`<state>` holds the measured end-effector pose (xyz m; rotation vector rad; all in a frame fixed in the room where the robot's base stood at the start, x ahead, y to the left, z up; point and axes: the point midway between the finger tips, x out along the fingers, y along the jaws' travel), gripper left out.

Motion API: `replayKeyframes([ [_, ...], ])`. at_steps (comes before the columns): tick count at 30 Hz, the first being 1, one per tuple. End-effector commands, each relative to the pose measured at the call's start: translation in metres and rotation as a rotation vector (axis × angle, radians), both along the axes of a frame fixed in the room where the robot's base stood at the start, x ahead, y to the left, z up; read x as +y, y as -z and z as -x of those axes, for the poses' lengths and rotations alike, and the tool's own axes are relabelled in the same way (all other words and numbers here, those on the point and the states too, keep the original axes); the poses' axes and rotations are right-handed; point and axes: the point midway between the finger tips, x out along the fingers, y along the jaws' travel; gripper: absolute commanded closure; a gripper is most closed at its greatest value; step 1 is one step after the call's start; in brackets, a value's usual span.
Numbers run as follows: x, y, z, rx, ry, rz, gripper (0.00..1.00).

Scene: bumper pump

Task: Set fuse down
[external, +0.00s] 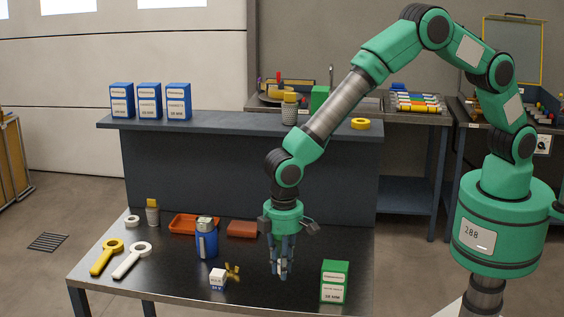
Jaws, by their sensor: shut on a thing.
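My gripper (281,271) points straight down, low over the right half of the dark work table. It is shut on a small pale thing, the fuse (281,266), which shows only as a light sliver between the fingers. The fingers hide most of it. I cannot tell whether its lower end touches the table top (180,285) or hangs just above it.
A green box (335,281) stands right of my gripper. Left of it are a small white box (218,279), a brass wing-shaped part (233,272) and a blue canister (206,240). An orange block (242,229) and an orange tray (190,224) lie behind.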

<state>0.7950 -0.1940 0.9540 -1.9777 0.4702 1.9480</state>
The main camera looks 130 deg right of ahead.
Motion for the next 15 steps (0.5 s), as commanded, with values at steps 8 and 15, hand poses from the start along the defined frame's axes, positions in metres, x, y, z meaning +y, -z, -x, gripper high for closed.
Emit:
replayKeyframes([
  [8,0.000,0.018,0.000,-0.001,0.000,0.000,0.99],
  [15,0.000,0.019,0.000,0.000,0.000,0.000,0.99],
])
